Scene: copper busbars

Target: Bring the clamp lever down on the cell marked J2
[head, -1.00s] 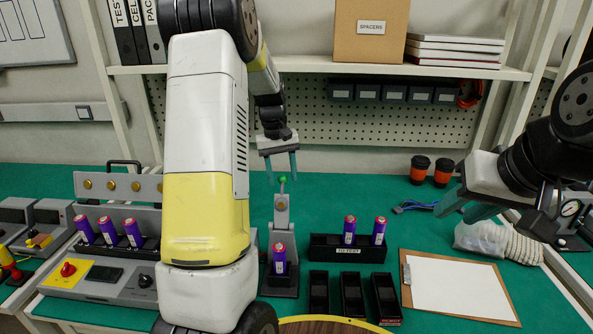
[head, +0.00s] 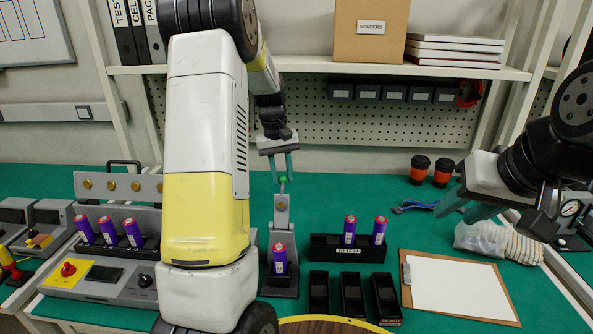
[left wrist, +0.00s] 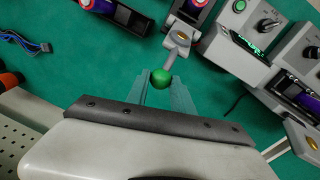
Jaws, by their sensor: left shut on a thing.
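A grey clamp stand (head: 281,215) stands upright on the green bench, its lever raised and tipped with a green knob (head: 283,180). A purple cell with a red top (head: 279,262) stands in its base; I cannot read its marking. My left gripper (head: 282,172) is shut on the knob, pointing down from above. In the left wrist view, the green knob (left wrist: 161,79) sits between the fingertips, with the lever (left wrist: 175,52) beyond it. My right gripper (head: 468,204) is open and empty over the right of the bench.
A "TO TEST" rack (head: 345,254) with two cells stands right of the clamp, with empty black trays (head: 352,296) in front. A clipboard (head: 455,287) lies further right. A tester (head: 95,280) with several cells is at left, partly behind my left arm.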

